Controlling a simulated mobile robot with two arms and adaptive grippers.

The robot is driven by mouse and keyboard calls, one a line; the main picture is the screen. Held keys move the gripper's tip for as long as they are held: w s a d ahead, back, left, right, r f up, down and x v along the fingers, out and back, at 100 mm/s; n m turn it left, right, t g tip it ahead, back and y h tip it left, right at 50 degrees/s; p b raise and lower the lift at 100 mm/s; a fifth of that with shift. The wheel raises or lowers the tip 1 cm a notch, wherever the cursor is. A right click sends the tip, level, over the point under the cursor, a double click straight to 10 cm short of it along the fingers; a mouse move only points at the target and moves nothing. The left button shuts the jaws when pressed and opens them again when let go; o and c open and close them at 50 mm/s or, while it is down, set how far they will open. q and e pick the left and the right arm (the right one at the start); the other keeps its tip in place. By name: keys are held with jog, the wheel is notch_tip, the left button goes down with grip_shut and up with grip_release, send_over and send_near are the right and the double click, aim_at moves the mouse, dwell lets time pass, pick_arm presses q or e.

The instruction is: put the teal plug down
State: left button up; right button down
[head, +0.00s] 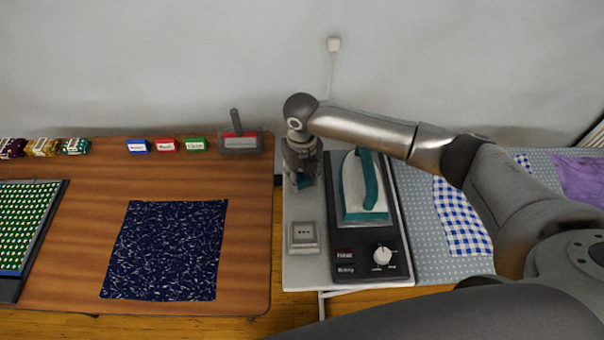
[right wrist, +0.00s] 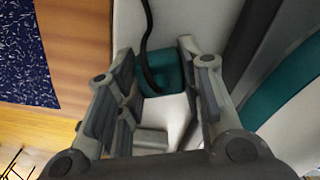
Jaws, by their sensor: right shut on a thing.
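My right gripper (head: 303,176) points down over the white surface left of the iron station and is shut on the teal plug (right wrist: 184,75). In the right wrist view the plug sits between the fingertips, with a black cord running from it. In the head view only a small teal part of it shows beneath the fingers. I cannot tell whether the plug touches the surface. A grey socket box (head: 304,238) is on the white surface nearer to me than the gripper. My left gripper is not in view.
A teal and silver iron (head: 364,190) stands on a black station with a dial (head: 383,255), just right of the gripper. Left, past a gap, a wooden table (head: 250,225) holds dark blue fabric (head: 165,250). Bare white surface (head: 300,208) lies between gripper and socket box.

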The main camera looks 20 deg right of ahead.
aim_at(302, 176)
jog(key=c, duration=1)
grip_release()
jog(key=shift+r, duration=0.1)
jog(key=shift+r, duration=0.35)
jog(key=shift+r+b, duration=1.35)
jog(key=shift+r, duration=4.8)
